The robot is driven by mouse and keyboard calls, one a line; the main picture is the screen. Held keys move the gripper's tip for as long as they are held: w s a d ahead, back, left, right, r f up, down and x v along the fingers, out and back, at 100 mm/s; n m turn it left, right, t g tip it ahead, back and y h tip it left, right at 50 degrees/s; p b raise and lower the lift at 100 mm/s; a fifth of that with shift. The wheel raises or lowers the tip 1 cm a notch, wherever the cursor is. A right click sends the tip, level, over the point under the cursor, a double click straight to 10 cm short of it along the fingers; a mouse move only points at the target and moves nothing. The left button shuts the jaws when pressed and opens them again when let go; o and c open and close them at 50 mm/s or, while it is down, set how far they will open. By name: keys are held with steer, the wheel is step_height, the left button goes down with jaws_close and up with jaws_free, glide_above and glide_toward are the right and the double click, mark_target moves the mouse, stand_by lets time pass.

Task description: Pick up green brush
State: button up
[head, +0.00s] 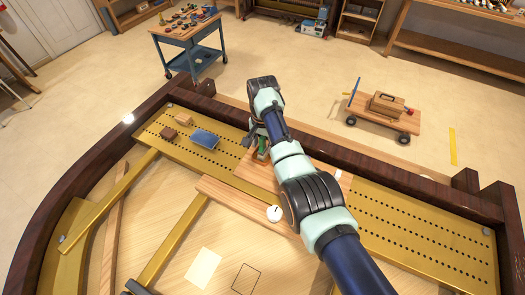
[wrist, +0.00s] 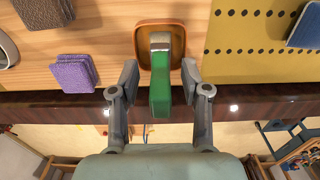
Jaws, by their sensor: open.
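The green brush (wrist: 160,95) shows in the wrist view with its green end toward me and a grey metal-like band at its far end. That far end lies over a small brown dish (wrist: 176,28) on the wooden board. My gripper (wrist: 160,82) is open, with one finger on each side of the green part and a gap on both sides. In the head view the brush (head: 262,151) is a small green patch beside my gripper (head: 258,136), mostly hidden by my arm. Contact height cannot be told.
A purple sponge-like block (wrist: 73,74) lies left of the dish; a blue one (wrist: 305,25) lies to the right. A white round object (head: 274,213) sits near my arm. The dark wooden rim (head: 350,155) runs behind. The perforated yellow plate (head: 400,235) is clear on the right.

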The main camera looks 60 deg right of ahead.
jaws_close()
steer(key=shift+r, duration=0.1)
